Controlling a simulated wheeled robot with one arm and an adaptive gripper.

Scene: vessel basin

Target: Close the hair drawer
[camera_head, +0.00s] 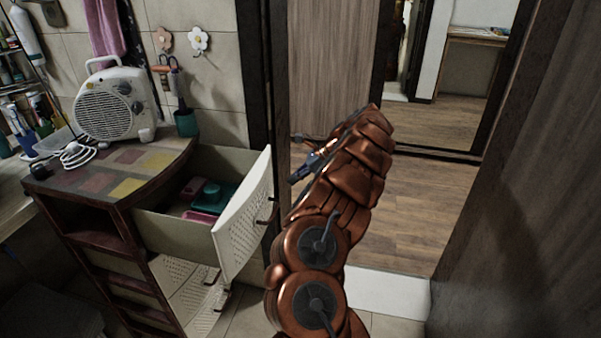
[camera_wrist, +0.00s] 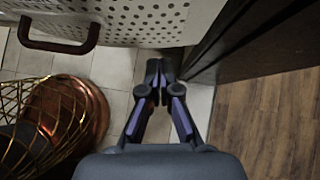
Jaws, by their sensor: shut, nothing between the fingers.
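The hair drawer (camera_head: 243,213) is the top drawer of a dark wooden cabinet. It is pulled far out, with a white perforated front and a dark handle. Pink and teal items (camera_head: 208,197) lie inside it. In the wrist view its perforated front (camera_wrist: 140,22) fills the top, with the dark handle (camera_wrist: 60,42) at upper left. My gripper (camera_head: 297,178) is to the right of the drawer front, near the door frame. In the wrist view my gripper (camera_wrist: 159,68) is shut and empty, its tips close below the drawer front; I cannot tell whether they touch.
A fan heater (camera_head: 117,103) and a teal cup (camera_head: 186,122) stand on the cabinet top. Lower perforated drawers (camera_head: 190,295) are below. A dark door frame (camera_wrist: 235,40) stands close right of the gripper. A gold wire basket (camera_wrist: 45,120) is at left.

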